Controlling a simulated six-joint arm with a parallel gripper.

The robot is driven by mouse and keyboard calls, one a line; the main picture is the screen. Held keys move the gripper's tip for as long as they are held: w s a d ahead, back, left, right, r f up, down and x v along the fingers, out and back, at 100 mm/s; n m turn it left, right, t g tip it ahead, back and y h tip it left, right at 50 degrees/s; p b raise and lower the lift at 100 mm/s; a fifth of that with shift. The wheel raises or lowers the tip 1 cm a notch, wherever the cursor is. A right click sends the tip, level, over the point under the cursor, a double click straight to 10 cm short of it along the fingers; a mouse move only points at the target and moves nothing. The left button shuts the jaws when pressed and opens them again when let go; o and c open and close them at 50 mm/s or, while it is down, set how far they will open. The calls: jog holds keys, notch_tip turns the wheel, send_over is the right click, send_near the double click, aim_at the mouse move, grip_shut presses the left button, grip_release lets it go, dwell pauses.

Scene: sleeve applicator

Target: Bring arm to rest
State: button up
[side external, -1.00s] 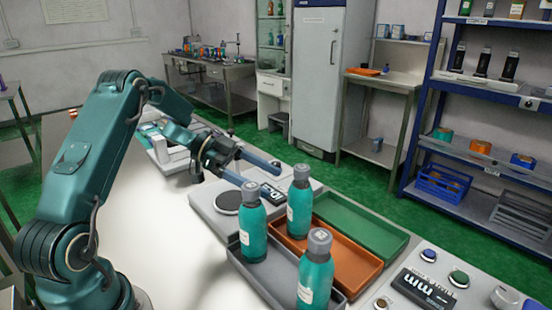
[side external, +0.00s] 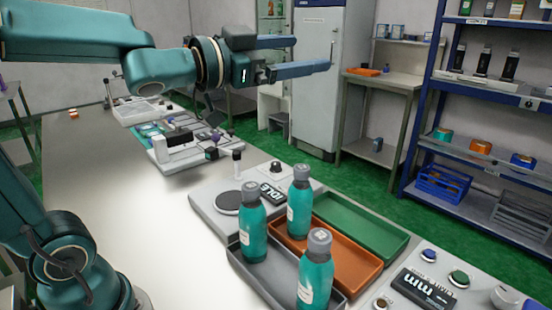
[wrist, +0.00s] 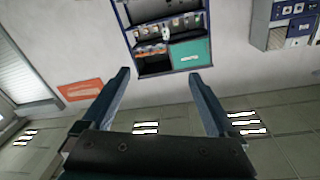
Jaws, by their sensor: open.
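My gripper (side external: 308,56) is raised high above the bench in the side external view, level and pointing right. Its two blue fingers are apart with nothing between them. In the wrist view my gripper (wrist: 160,90) also shows open and empty, facing a wall and ceiling lights. Below it on the bench stand three teal bottles with grey caps: one on the left (side external: 253,228), one behind (side external: 299,205) and one in front (side external: 316,275). They are upright at the trays, well apart from my gripper.
A grey tray (side external: 262,282), an orange tray (side external: 352,268) and a green tray (side external: 365,228) lie side by side. A scale-like device (side external: 228,202), a white fixture (side external: 180,148) and a button panel (side external: 445,285) are on the bench. The bench's near left surface is clear.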

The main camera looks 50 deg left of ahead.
jog(key=s+d+f+n+g+y, duration=0.1)
jog(key=s+f+n+g, duration=0.4)
jog(key=s+f+g, duration=0.7)
jog(key=s+f+y, duration=0.1)
jog(key=s+f, duration=0.6)
jog(key=f, duration=0.1)
jog(key=shift+d, duration=0.25)
